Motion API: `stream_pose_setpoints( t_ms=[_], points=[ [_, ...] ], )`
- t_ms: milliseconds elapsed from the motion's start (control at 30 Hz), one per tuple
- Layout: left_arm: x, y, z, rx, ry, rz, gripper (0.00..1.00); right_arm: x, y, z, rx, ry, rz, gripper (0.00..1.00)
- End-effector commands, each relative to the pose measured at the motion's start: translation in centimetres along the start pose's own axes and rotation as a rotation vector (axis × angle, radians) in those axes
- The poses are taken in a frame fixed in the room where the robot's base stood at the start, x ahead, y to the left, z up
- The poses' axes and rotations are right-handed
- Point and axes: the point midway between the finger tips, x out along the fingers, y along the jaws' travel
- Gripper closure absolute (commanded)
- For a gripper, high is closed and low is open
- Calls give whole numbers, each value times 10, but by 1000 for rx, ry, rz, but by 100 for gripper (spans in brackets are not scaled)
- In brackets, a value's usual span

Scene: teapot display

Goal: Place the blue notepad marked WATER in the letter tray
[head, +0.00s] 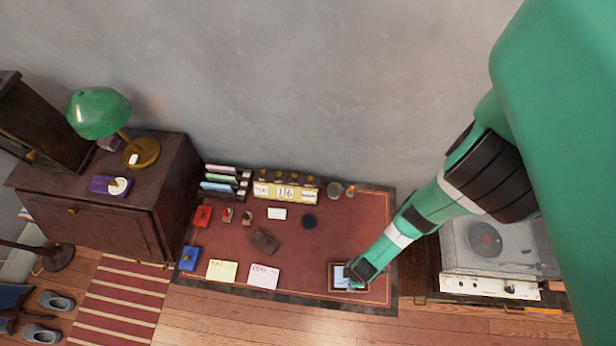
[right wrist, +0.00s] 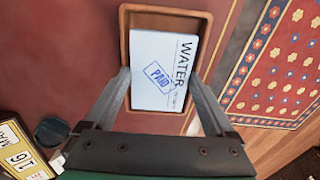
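The notepad marked WATER (right wrist: 160,68) is pale, bluish-white, with a blue PAID stamp. It lies face up inside the brown letter tray (right wrist: 125,38). In the head view the notepad (head: 340,275) shows in the tray (head: 332,280) at the desk's front right. My right gripper (right wrist: 159,75) points down at the tray, its fingers spread apart, one on each side of the notepad. The exact gap between fingertips and pad edges is hard to tell. In the head view this gripper (head: 357,272) covers the tray's right part. My left gripper is not in view.
A yellow sheet (head: 221,271) and a pink sheet (head: 263,276) lie at the desk's front edge. A brown wallet-like item (head: 264,241) lies mid-desk. A yellow calendar (head: 286,193) stands at the back. A record player (head: 486,240) is to the right.

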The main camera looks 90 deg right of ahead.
Motion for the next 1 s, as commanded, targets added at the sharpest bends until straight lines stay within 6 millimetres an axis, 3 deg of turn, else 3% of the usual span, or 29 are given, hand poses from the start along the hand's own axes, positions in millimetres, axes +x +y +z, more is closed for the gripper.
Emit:
stream_pose_setpoints(
  t_ms=[33, 167, 600, 733, 1000],
  points=[
    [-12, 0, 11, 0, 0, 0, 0, 27, 19, 16, -4, -25, 34, 0],
    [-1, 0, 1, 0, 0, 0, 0, 12, 18, 15, -5, -25, 34, 0],
    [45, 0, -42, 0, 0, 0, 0, -98, 15, 13, -2, -29, 34, 0],
    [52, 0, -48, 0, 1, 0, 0, -108, 14, 13, -2, -29, 34, 0],
    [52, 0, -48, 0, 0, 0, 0, -108, 14, 13, -1, -30, 34, 0]
  ],
)
